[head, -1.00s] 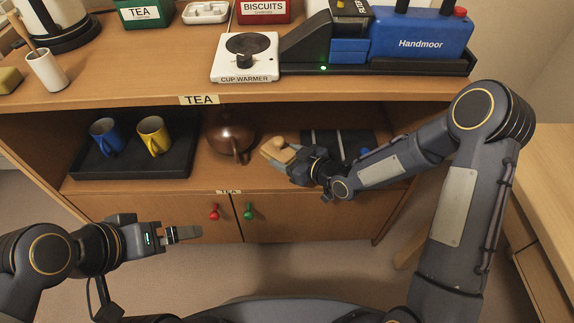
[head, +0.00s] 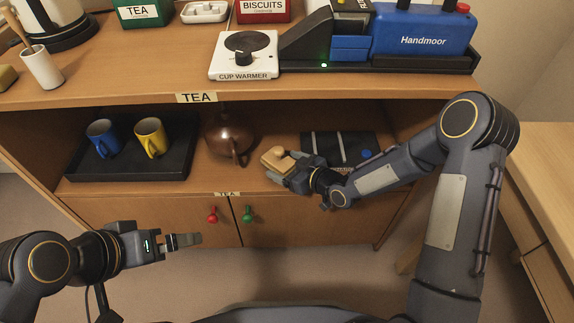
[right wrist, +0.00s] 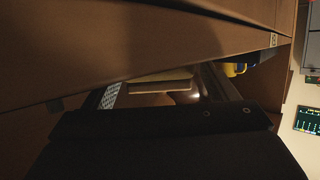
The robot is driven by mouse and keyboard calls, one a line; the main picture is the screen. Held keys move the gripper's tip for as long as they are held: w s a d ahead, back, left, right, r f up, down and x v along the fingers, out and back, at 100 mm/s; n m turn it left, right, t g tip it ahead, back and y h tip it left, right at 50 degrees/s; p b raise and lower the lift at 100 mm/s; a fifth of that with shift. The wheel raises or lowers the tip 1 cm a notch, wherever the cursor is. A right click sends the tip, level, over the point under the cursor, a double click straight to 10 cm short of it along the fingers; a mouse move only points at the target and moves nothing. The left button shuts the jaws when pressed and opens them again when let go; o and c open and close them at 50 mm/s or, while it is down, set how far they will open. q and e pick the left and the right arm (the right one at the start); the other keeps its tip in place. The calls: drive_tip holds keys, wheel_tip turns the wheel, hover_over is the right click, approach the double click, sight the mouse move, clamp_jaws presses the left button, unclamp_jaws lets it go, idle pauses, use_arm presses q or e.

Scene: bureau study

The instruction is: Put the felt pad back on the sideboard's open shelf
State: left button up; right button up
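The felt pad, seen as a tan block (head: 273,161) with a rounded knob on top, is at the front of the open shelf (head: 215,178). My right gripper (head: 288,169) reaches in from the right with its fingers around the pad. In the right wrist view the pad (right wrist: 158,84) spans the space between the two fingertips. Whether its underside touches the shelf board is hard to tell. My left gripper (head: 186,240) is in front of the lower doors, away from the pad, with nothing visible in it; its finger gap does not show clearly.
A dark striped mat (head: 328,142) with a blue disc (head: 366,154) lies behind my right gripper. A copper teapot (head: 226,140) stands just left of the pad. A black tray (head: 122,171) with blue and yellow mugs is farther left. The counter edge (head: 290,91) overhangs the shelf.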

drive_tip(key=shift+r, duration=0.15)
drive_tip(key=shift+s+d+r+p, duration=0.15)
drive_tip(key=shift+d+p, duration=0.2)
drive_tip(key=s+d+r+m+h+p, duration=0.1)
drive_tip(key=s+d+r+m+h, duration=0.2)
drive_tip(key=d, duration=0.4)
drive_tip(key=s+d+r+g+h+p, duration=0.1)
drive_tip(key=s+d+r+h, duration=0.1)
drive_tip(key=s+d+r, duration=0.4)
drive_tip(key=s+d+r+m+h+p, duration=0.1)
drive_tip(key=s+d+r+m+h, duration=0.2)
drive_tip(key=d, duration=0.4)
drive_tip(key=s+a+r+m+g+y, duration=0.1)
drive_tip(key=s+r+m, duration=0.1)
drive_tip(key=s, duration=0.7)
drive_tip(key=s+r+m+g, duration=0.2)
drive_tip(key=s+r, duration=0.3)
drive_tip(key=s, duration=0.4)
drive_tip(key=shift+a+r+m+y, duration=0.3)
drive_tip(key=shift+a+m+y, duration=0.05)
drive_tip(key=shift+m+y, duration=0.05)
